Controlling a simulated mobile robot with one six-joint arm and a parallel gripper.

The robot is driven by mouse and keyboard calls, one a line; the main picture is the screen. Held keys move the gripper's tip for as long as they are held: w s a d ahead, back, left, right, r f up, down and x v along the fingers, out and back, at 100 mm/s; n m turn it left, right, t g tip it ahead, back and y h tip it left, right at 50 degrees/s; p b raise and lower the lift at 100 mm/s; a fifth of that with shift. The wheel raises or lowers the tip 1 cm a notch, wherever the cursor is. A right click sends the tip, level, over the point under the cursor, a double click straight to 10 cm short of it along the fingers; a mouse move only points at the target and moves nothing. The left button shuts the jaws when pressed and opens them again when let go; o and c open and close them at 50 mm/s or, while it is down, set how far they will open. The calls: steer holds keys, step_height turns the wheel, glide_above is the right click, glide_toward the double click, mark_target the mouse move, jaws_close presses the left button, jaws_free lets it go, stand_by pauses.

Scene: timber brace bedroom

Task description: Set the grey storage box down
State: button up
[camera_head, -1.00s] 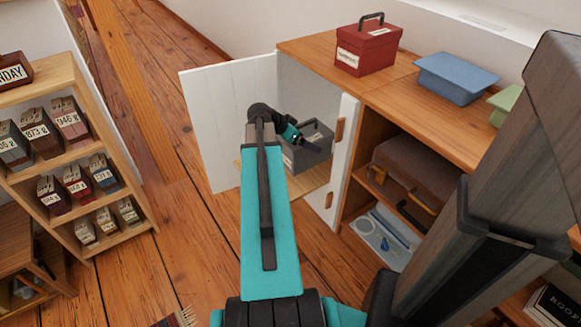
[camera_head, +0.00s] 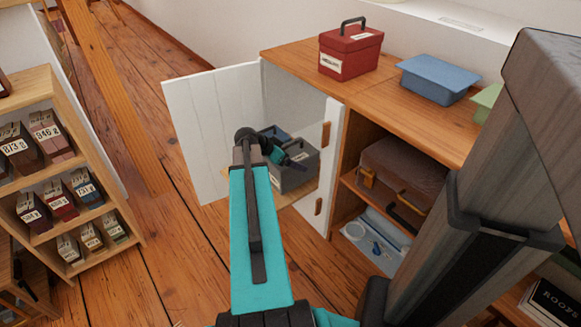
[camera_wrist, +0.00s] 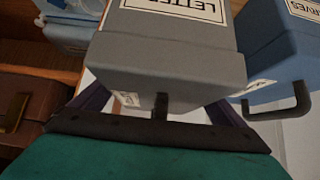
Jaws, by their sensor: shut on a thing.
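The grey storage box (camera_head: 298,174) is inside the open white-doored cabinet, low down near its shelf. In the wrist view the grey box (camera_wrist: 170,62) fills the middle, with a white label reading "LETTER…" and a dark handle. My gripper (camera_head: 292,158) is shut on the grey box; its dark fingers (camera_wrist: 160,108) show at either side of the handle. Whether the box's underside touches the shelf is hidden. A blue box (camera_head: 274,136) stands close beside it, partly hidden; its label ends in "…RVES" in the wrist view (camera_wrist: 275,65).
The white door (camera_head: 212,130) stands open at left, another white door (camera_head: 328,165) at right. A red box (camera_head: 350,52) and a blue bin (camera_head: 438,80) are on the cabinet top (camera_head: 300,52). A brown case (camera_head: 400,172) fills the neighbouring compartment. Shelves of small boxes (camera_head: 75,200) stand left.

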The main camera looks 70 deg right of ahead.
steer(key=shift+f+b, duration=0.5)
steer(key=shift+f, duration=1.3)
steer(key=shift+f, duration=0.15)
steer(key=o, duration=1.5)
steer(key=shift+a+r, duration=0.1)
steer(key=shift+r, duration=0.15)
steer(key=p+v, duration=0.2)
steer(key=v, duration=0.9)
steer(key=shift+w+a+r, duration=0.15)
steer(key=shift+a+r, duration=0.05)
steer(key=shift+r, duration=0.1)
